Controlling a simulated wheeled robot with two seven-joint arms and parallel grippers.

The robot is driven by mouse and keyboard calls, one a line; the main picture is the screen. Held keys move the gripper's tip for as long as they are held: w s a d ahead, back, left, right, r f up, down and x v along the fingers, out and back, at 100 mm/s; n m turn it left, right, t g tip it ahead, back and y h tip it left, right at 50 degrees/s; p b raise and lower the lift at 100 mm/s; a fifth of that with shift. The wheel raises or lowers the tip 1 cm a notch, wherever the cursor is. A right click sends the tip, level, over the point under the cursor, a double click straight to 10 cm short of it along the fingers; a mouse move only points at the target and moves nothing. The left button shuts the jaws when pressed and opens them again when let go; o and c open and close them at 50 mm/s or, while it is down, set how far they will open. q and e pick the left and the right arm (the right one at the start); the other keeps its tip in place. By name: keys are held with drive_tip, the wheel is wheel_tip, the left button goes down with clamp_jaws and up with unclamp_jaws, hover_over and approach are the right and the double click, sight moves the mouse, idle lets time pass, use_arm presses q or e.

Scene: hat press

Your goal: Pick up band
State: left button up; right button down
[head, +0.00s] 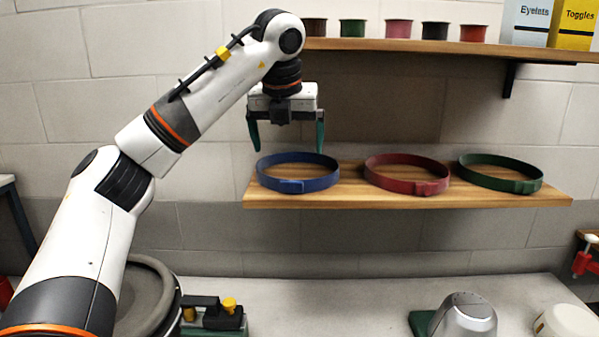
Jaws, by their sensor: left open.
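Three ring-shaped bands lie in a row on the lower wooden shelf: a blue band (297,185) at the left, a red band (405,186) in the middle and a green band (499,185) at the right. Each has a small block at its front. My left gripper (287,149) is open and empty, pointing down above the blue band. Its green fingers are spread, with the tips near the band's back rim; I cannot tell whether they touch it. My right gripper is not in view.
The lower shelf (400,202) is fixed to a block wall. An upper shelf (450,46) above carries several small pots and two boxes (526,22). Below, the worktop (340,300) holds a metal dome (467,313) and a black device (212,313); its middle is clear.

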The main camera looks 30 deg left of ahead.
use_arm(q)
drive_tip(key=p, duration=0.2)
hover_over(291, 183)
drive_tip(key=s, duration=0.2)
drive_tip(key=f, duration=0.6)
drive_tip(key=shift+d, duration=0.4)
drive_tip(key=shift+w+f+p, duration=0.15)
drive_tip(key=shift+f+p, duration=0.1)
drive_tip(key=shift+p, duration=0.1)
drive_tip(key=p+x, duration=0.2)
drive_tip(key=x, duration=0.1)
drive_tip(key=shift+f, duration=0.25)
drive_tip(key=shift+w+a+f, duration=0.2)
drive_tip(key=shift+w+f, duration=0.05)
drive_tip(key=shift+f, duration=0.25)
drive_tip(key=shift+d, duration=0.1)
drive_tip(key=c, duration=1.6)
drive_tip(key=shift+r, duration=0.1)
drive_tip(key=shift+c, duration=0.2)
